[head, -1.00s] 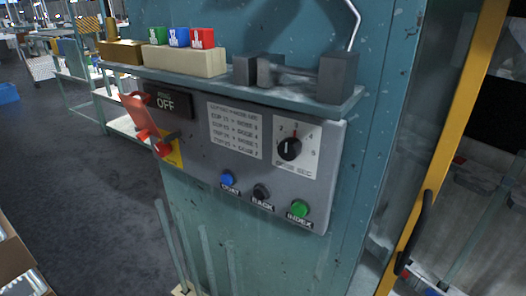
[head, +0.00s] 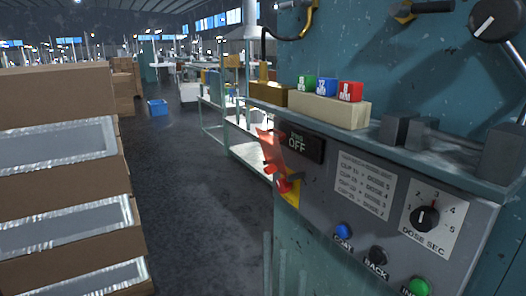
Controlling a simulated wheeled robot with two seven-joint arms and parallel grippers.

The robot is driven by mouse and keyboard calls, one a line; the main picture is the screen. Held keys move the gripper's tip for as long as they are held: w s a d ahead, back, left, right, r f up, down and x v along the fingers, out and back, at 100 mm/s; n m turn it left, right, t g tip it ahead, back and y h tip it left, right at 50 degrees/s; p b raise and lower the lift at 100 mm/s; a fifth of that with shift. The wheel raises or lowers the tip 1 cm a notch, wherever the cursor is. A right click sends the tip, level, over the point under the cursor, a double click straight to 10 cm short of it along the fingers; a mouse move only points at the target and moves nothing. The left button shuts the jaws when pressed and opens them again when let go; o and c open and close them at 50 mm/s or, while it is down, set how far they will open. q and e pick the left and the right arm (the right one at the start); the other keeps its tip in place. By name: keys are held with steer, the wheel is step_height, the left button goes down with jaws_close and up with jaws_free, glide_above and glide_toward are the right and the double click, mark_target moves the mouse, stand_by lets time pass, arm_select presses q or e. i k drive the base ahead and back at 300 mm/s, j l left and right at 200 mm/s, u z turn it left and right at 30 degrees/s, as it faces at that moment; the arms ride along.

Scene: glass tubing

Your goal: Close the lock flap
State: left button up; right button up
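The lock flap looks to be the translucent red flap (head: 270,146) at the left end of the grey control panel (head: 325,190) in the head view. It stands tilted up and away from the panel. Below it is a red switch handle (head: 285,184) on a yellow plate (head: 291,196). A black display (head: 306,143) beside the flap reads OFF. Neither of my grippers shows in the head view.
A shelf (head: 390,137) above the panel carries a wooden block (head: 330,109) with green, blue and red cubes. Stacked cardboard boxes (head: 60,97) fill the left side. Dark floor (head: 200,200) lies open between the boxes and the machine. A blue bin (head: 157,108) stands farther back.

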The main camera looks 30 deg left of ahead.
mark_target(271, 144)
steer(key=u, duration=1.7)
steer(key=i+j+u, duration=0.3)
steer(key=i+u, duration=0.3)
steer(key=i, duration=0.15)
steer(key=i+l+z, duration=0.1)
steer(key=i+z, duration=0.35)
steer(key=i, duration=0.4)
steer(key=i+j+z, duration=0.2)
steer(key=i+z, duration=0.2)
steer(key=i, duration=0.45)
steer(key=i+l+z, duration=0.2)
steer(key=i+z, duration=0.65)
steer(key=i+j+z, duration=0.1)
steer(key=i+z, duration=0.35)
steer(key=i+j+z, duration=0.25)
steer(key=i+z, duration=0.15)
steer(key=z, duration=0.45)
steer(key=i+z, duration=0.15)
steer(key=z, duration=0.3)
steer(key=j+z, duration=0.1)
steer(key=z, duration=0.4)
steer(key=j+z, duration=0.1)
steer(key=z, duration=2.05)
steer(key=i+j, duration=0.05)
steer(key=j, duration=0.05)
